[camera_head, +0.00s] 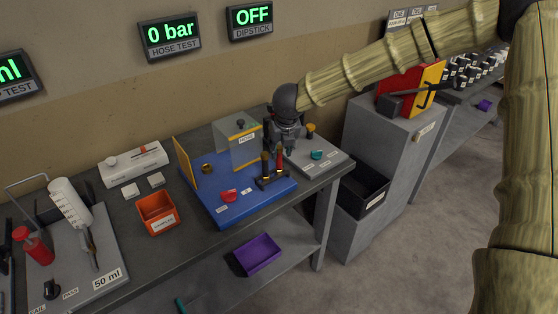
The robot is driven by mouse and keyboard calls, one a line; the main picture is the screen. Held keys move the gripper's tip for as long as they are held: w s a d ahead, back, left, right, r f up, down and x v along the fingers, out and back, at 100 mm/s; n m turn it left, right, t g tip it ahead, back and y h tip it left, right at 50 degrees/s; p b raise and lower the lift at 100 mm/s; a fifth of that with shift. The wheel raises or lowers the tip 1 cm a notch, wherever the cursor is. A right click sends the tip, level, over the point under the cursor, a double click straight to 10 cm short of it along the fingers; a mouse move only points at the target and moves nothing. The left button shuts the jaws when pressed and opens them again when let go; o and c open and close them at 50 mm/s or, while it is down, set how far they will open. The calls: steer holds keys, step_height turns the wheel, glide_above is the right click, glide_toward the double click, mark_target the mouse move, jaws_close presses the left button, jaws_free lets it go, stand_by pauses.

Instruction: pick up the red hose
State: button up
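A slim red piece (279,160), which looks like the red hose, stands upright in a small dark rack (273,181) at the right end of the blue test board (210,187). A dark upright piece (266,164) stands just left of it in the same rack. My gripper (282,148) hangs at the end of my arm, just above and behind the rack, with its fingers pointing down. The fingers are small and dark here, and I cannot tell how far apart they are. Whether they touch the red piece is also unclear.
A grey board with a teal knob (317,155) lies to the right. An orange bin (157,213) stands left. A grey cabinet (384,150) stands beyond the bench's right end.

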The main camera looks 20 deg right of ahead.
mark_target(279, 161)
steer(key=shift+p+x, duration=0.9)
steer(key=shift+x, duration=1.6)
steer(key=shift+a, duration=0.2)
steer(key=shift+c, duration=0.3)
jaws_close()
